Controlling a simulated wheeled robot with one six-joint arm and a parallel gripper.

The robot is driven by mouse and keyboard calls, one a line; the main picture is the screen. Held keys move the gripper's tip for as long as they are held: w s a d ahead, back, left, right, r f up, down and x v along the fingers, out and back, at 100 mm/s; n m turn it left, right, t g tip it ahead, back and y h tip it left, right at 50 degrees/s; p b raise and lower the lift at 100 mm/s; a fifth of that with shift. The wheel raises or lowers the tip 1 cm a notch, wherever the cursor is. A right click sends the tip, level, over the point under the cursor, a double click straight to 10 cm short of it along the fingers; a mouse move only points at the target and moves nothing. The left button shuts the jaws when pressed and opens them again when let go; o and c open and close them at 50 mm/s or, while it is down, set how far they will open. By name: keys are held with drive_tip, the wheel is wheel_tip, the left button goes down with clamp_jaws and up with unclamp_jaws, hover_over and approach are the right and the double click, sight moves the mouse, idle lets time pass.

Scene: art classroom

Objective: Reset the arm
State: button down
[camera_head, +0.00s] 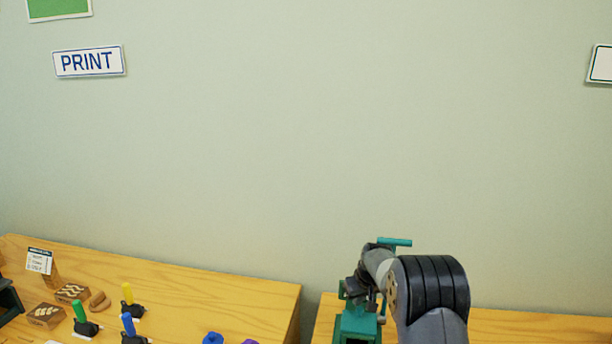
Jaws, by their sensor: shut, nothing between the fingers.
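My arm reaches up from the bottom edge, right of the middle, and bends left toward a teal device on the right table. My gripper (364,294) is the dark part at the arm's end, small and partly hidden by my wrist. It is shut with nothing held. The teal device (357,326) stands just below and behind it, with a teal bar (395,242) showing above my wrist. I cannot tell whether my gripper touches the device.
A PRINT sign (89,61) hangs on the wall.

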drive_tip(key=b+v, duration=0.3)
drive_tip(key=v, duration=1.3)
drive_tip(key=shift+r, duration=0.3)
